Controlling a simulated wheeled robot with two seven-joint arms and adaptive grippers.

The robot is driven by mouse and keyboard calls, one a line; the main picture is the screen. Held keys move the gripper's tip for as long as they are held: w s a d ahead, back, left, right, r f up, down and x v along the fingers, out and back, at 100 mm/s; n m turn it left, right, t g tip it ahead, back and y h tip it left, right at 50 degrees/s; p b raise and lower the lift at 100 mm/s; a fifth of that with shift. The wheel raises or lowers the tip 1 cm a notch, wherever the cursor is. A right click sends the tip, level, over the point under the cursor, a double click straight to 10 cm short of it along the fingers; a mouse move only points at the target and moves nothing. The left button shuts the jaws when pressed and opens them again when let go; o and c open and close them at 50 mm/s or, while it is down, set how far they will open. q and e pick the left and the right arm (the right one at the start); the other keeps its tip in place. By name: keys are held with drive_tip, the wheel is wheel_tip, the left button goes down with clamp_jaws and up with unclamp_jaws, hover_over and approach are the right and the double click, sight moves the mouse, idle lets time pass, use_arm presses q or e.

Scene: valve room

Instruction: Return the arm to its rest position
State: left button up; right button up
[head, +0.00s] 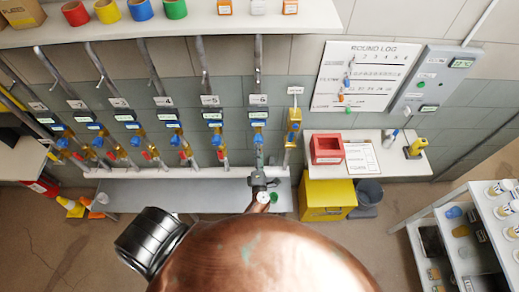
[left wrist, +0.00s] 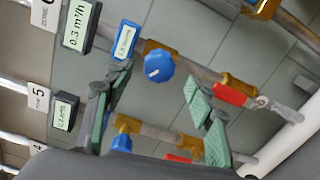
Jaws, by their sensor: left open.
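My left gripper (head: 259,176) is small in the head view, low in front of the pipe marked 6. In the left wrist view its two green-padded fingers (left wrist: 153,82) stand wide apart with nothing held between them. Beyond the gap a blue knob (left wrist: 159,66) sits on a brass fitting of a pipe, with a red lever (left wrist: 230,95) farther along. I cannot tell the distance from the fingers to the knob, but no contact shows. My right gripper is not in view.
Several valve pipes line the wall above a grey bench (head: 180,196). A yellow bin (head: 326,198) and a table with a red tray (head: 326,150) stand right of them. A white shelf cart (head: 455,235) is at lower right. A shelf with coloured rolls (head: 141,9) runs overhead.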

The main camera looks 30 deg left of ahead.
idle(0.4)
use_arm(q)
drive_tip(key=s+d+f+m+g+h+b, duration=0.1)
drive_tip(key=s+d+f+m+h+b, duration=0.15)
drive_tip(key=s+f+m, duration=0.65)
drive_tip(key=s+d+f+m+g+h+b, duration=0.1)
drive_tip(key=f+m+g+h+b, duration=0.2)
drive_tip(key=f, duration=1.3)
drive_tip(key=s+d+f+m+h+b, duration=0.2)
drive_tip(key=s+f+m+h+b, duration=0.25)
drive_tip(key=f, duration=0.75)
drive_tip(key=s+a+f+m+g+b, duration=0.1)
drive_tip(key=s+a+f+m+g, duration=0.1)
drive_tip(key=s+f, duration=0.5)
drive_tip(key=s+a+f+m+g+b, duration=0.1)
drive_tip(key=s+f+m+g, duration=0.3)
drive_tip(key=s, duration=1.3)
drive_tip(key=s+a+f+m+g+y+b, duration=0.1)
drive_tip(key=s+a+f+m+g+b, duration=0.1)
drive_tip(key=s+f, duration=0.8)
drive_tip(key=s+a+m+g, duration=0.1)
drive_tip(key=s+m+g, duration=0.1)
drive_tip(key=m, duration=0.1)
drive_tip(key=shift+f, duration=0.4)
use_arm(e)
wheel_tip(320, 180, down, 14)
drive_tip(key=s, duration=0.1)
